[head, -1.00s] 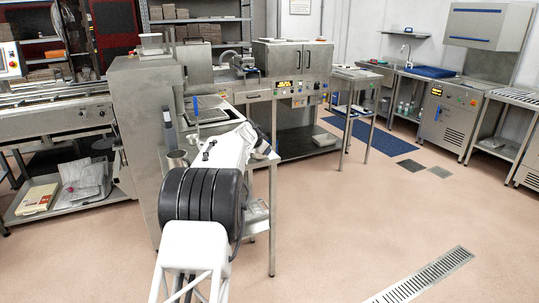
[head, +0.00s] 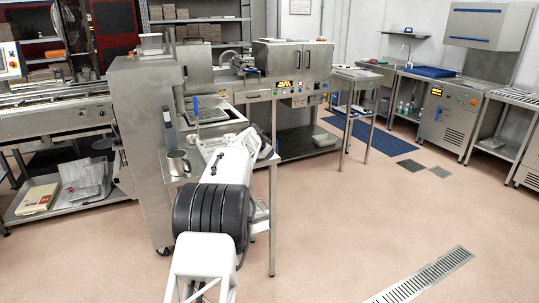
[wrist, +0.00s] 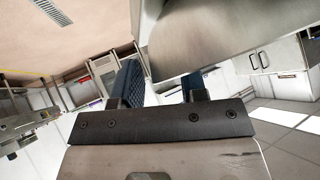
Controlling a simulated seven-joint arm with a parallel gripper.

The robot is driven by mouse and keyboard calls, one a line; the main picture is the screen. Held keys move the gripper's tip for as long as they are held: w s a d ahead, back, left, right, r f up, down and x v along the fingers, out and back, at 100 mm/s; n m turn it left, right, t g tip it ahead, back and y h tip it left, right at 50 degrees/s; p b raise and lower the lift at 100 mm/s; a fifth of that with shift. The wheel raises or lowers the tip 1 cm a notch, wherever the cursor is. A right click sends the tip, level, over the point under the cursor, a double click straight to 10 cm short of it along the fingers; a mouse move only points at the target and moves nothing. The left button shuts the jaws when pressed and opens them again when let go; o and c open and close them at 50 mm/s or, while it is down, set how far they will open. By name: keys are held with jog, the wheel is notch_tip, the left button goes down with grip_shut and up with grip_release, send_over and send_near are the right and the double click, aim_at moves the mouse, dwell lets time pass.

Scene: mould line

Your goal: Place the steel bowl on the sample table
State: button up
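In the wrist view my gripper (wrist: 165,87) has its two dark fingers apart. A large, smooth steel surface (wrist: 225,30) fills the upper middle, reaches into the gap and covers the end of the right finger. I cannot tell whether it is the steel bowl or part of equipment. In the head view my arm hides the gripper, and no bowl can be made out for certain.
A steel jug (head: 179,163) stands on the near bench, left of my arm. A tall steel cabinet (head: 140,150) rises at its left. The control-panel machine (head: 290,88) stands behind. The floor (head: 400,215) to the right is open, with a drain grate (head: 425,275).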

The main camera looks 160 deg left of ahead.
grip_shut()
dwell(0.3)
jog(key=shift+r, duration=0.1)
notch_tip(320, 180, up, 10)
dwell(0.8)
dwell(0.5)
